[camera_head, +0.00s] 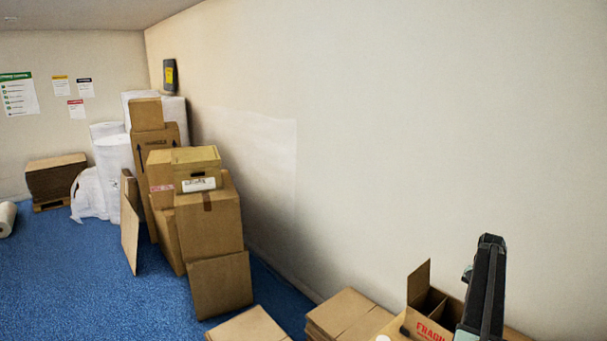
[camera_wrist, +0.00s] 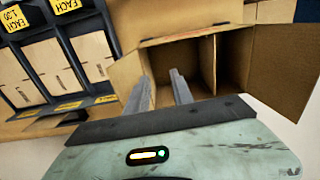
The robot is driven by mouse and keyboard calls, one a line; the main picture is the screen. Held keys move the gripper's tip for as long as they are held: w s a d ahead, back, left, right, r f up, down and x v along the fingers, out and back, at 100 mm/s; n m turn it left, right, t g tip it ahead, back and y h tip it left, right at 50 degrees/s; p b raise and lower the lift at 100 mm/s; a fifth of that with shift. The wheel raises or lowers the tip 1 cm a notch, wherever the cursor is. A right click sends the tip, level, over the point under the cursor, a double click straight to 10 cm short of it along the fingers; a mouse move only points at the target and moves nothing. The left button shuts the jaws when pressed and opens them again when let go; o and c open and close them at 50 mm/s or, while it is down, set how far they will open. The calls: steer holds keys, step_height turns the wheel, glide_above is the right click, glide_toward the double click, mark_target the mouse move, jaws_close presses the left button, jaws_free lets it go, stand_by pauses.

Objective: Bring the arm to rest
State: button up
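My gripper (camera_wrist: 160,85) shows in the wrist view with its two grey fingers apart and nothing visible between them. An open cardboard box (camera_wrist: 205,65) with a divider inside lies beyond the fingertips; I cannot tell whether they reach into it. In the head view, a dark link of my arm (camera_head: 486,285) stands up at the lower right, in front of an open carton with red lettering (camera_head: 428,328). My fingers cannot be made out in that view.
Closed cartons (camera_head: 345,312) sit at the bottom of the head view. Stacked boxes (camera_head: 208,222) and white rolls (camera_head: 115,160) stand along the wall. Blue floor (camera_head: 90,285) is clear at left. A dark rack (camera_wrist: 62,60) with yellow labels shows in the wrist view.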

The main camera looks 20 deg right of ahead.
steer(key=w+a+f+n+b, duration=0.2)
steer(key=w+a+f, duration=0.1)
steer(key=w+a, duration=0.8)
steer(key=w+a+f+n+b, duration=0.15)
steer(key=w+a, duration=0.35)
steer(key=a, duration=0.6)
steer(key=w+a+f+n+b, duration=0.15)
steer(key=w+a, duration=0.35)
steer(key=a, duration=0.5)
steer(key=s+a+f+n+b, duration=0.2)
steer(key=a+n, duration=0.1)
steer(key=a, duration=1.1)
steer(key=s+a+f+n+b, duration=0.2)
steer(key=a+n, duration=0.1)
steer(key=a, duration=1.2)
steer(key=s+a+n, duration=0.3)
steer(key=s+a, duration=0.5)
steer(key=s, duration=0.2)
steer(key=shift+b, duration=0.35)
steer(key=shift+f, duration=0.1)
